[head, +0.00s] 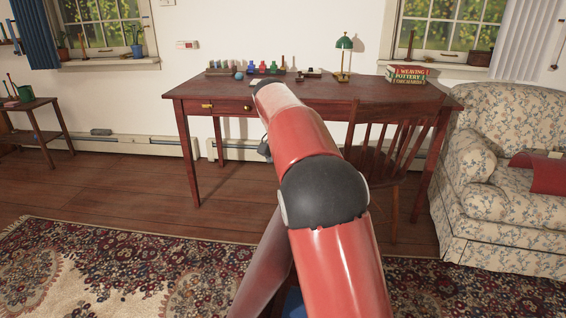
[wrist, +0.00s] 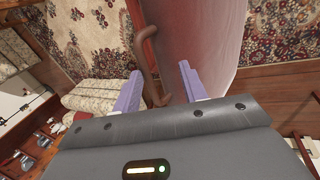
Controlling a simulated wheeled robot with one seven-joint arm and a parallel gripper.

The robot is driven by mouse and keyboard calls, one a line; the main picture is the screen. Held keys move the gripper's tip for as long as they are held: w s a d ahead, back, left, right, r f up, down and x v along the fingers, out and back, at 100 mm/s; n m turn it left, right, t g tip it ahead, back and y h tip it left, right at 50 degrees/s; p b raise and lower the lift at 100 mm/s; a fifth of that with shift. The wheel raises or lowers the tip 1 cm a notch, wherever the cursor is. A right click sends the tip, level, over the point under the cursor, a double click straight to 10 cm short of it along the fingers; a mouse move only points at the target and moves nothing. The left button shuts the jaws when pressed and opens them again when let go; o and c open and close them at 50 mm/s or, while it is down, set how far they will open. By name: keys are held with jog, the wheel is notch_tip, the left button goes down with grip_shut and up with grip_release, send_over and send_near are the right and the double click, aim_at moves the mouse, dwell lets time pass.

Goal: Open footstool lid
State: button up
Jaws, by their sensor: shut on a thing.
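My gripper (wrist: 160,82) shows in the wrist view as two purple fingers above a grey housing. A brown curved bar (wrist: 149,62), like a handle, runs between the fingers, and my gripper is shut on it. What the bar belongs to is hard to tell. In the head view my red arm reaches forward towards the desk and hides most of the gripper. I cannot make out a footstool or its lid with certainty in either view.
The red-brown desk (head: 335,92) stands against the wall with a wooden chair (head: 392,140) at its front. A floral armchair (head: 505,105) is on the right. A patterned rug (head: 130,265) covers the near floor. Bare floorboards (head: 110,180) are clear at left.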

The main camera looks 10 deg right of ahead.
jog(key=w+a+r, duration=0.2)
jog(key=a+r, duration=0.2)
jog(key=a, duration=0.1)
jog(key=shift+w+a+r, duration=0.2)
jog(key=shift+w+a, duration=0.1)
jog(key=shift+w, duration=0.1)
dwell(0.4)
